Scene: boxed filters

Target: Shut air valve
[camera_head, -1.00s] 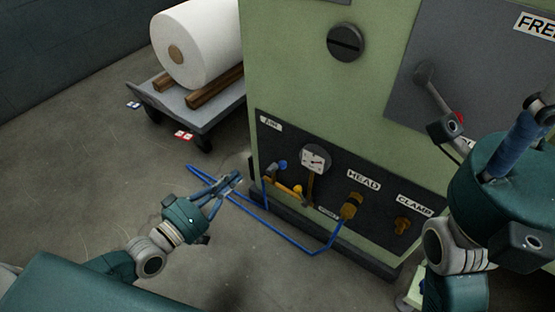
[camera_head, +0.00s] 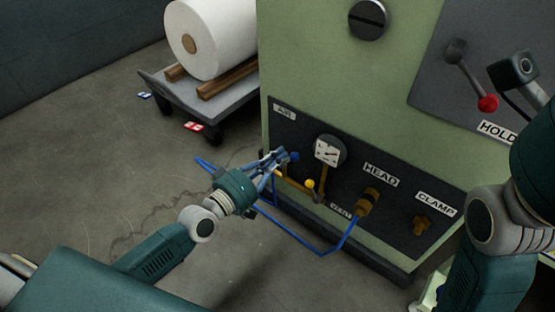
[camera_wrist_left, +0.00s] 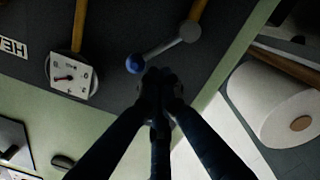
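The air valve's blue knob (camera_head: 294,157) sits on a lever under the AIR label (camera_head: 285,112) on the machine's dark lower panel. In the left wrist view the blue knob (camera_wrist_left: 135,63) ends a grey lever (camera_wrist_left: 163,49) that joins a brass pipe. My left gripper (camera_head: 277,157) has its fingertips right beside the knob. In the wrist view its fingers (camera_wrist_left: 160,85) come together just below and right of the knob, with nothing visible between them. Whether they touch the knob is unclear. My right gripper's teal body (camera_head: 538,150) is at the right edge; its fingers do not show.
A gauge (camera_head: 327,151), a yellow-knobbed lever (camera_head: 310,186), and HEAD (camera_head: 369,200) and CLAMP (camera_head: 422,226) fittings share the panel. A blue hose (camera_head: 300,242) loops below. A red-knobbed lever (camera_head: 487,103) stands upper right. A cart (camera_head: 215,102) carries a white roll (camera_head: 215,38).

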